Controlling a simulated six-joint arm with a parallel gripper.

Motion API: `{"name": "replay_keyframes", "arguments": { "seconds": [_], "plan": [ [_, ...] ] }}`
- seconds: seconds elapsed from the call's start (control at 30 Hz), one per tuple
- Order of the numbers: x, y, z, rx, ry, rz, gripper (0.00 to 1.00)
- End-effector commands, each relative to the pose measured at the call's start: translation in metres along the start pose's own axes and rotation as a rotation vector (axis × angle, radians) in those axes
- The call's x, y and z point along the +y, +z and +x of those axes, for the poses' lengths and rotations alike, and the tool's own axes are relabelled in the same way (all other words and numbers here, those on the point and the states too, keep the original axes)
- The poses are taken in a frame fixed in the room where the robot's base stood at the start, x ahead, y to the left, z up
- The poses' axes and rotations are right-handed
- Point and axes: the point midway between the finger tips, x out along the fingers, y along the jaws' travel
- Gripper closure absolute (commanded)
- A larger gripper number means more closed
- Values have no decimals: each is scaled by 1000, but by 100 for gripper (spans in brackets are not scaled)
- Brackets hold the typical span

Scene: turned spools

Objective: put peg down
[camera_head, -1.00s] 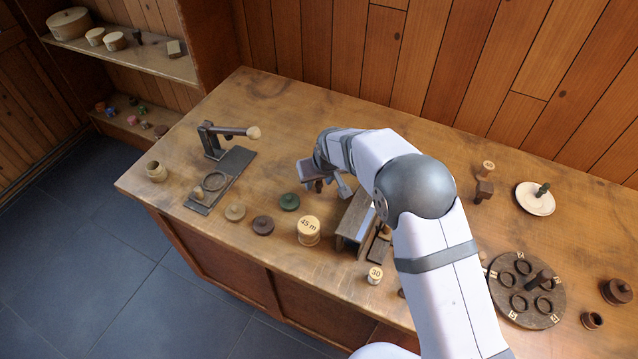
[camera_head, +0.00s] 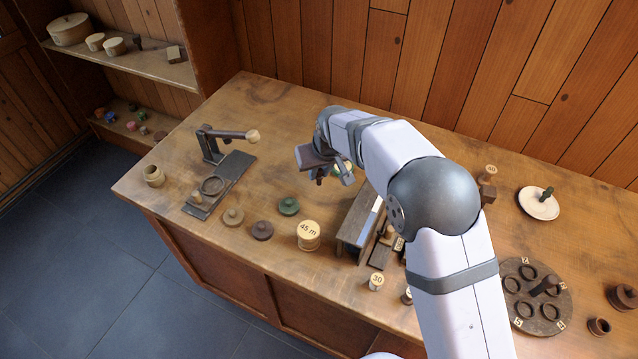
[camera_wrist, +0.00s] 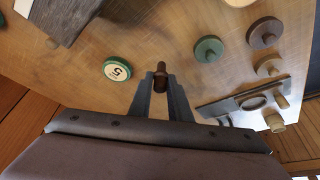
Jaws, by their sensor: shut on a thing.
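My gripper (camera_wrist: 160,82) is shut on a dark brown peg (camera_wrist: 160,70) in the wrist view, with the peg's rounded end showing between the fingertips. In the head view my gripper (camera_head: 333,179) is above the middle of the workbench (camera_head: 275,115), and the peg cannot be made out clearly there. How high the peg is above the wood is hard to tell.
A green knobbed lid (camera_head: 288,206), a brown lid (camera_head: 262,230), a tan lid (camera_head: 233,217) and a 45 m spool (camera_head: 309,235) stand along the front. A dark stand (camera_head: 220,184) is at left, a wooden stand (camera_head: 355,222) close by.

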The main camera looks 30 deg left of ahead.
Motion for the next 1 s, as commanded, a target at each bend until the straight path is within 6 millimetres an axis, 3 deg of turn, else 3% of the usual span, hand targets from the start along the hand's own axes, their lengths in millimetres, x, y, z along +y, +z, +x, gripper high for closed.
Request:
{"name": "replay_keyframes", "arguments": {
  "seconds": [0.3,0.67,0.87,1.0],
  "plan": [
    [0,-15,-36,1,0,0,100],
    [6,-18,-42,0,4,9,100],
    [43,-23,-41,-2,30,74,100],
    [94,-26,-41,-1,66,160,100]
  ]
}}
